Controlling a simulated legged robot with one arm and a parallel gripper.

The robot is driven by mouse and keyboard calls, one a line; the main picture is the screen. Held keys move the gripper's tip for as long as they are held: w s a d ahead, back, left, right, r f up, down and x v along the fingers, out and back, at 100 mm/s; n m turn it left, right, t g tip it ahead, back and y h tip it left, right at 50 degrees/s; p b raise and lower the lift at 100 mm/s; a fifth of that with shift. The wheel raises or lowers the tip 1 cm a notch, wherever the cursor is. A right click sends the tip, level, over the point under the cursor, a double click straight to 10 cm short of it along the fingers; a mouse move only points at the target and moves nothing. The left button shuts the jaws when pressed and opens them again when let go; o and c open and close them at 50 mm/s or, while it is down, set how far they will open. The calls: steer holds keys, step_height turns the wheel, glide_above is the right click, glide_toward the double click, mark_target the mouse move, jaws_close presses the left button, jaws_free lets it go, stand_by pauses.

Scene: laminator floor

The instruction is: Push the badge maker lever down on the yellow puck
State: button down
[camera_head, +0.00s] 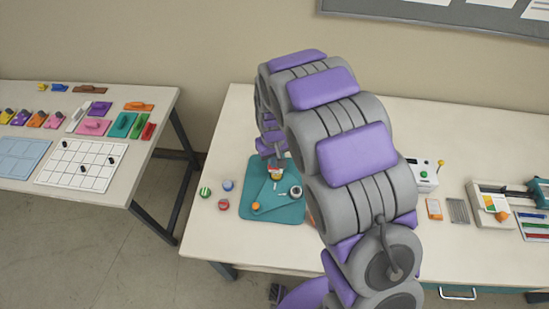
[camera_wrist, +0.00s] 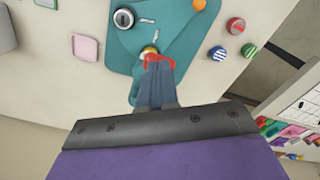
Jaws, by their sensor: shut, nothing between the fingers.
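The teal badge maker (camera_head: 262,208) lies on the right-hand table, and its flat body also shows in the wrist view (camera_wrist: 178,22). My gripper (camera_wrist: 160,66) is shut, its blue-grey fingers together with nothing between them. The fingertips are at a red part (camera_wrist: 158,60) that looks like the lever's end; I cannot tell whether they touch it. A small yellow piece (camera_wrist: 150,49), likely the yellow puck, peeks out just beyond the red part and is mostly hidden. In the head view, my arm hides part of the badge maker's right side.
A silver round die (camera_wrist: 124,18) and an orange knob (camera_wrist: 198,5) sit on the badge maker. Loose badges, green-striped (camera_head: 205,192), blue (camera_head: 228,185) and red (camera_head: 223,204), lie to its left. A second table (camera_head: 110,205) stands at left, across a gap.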

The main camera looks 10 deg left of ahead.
step_height(320, 180, down, 8)
steer(key=b, duration=0.2)
steer(key=shift+f, duration=0.15)
stand_by(1.2)
steer(key=shift+r+p, duration=1)
steer(key=shift+r, duration=4.5)
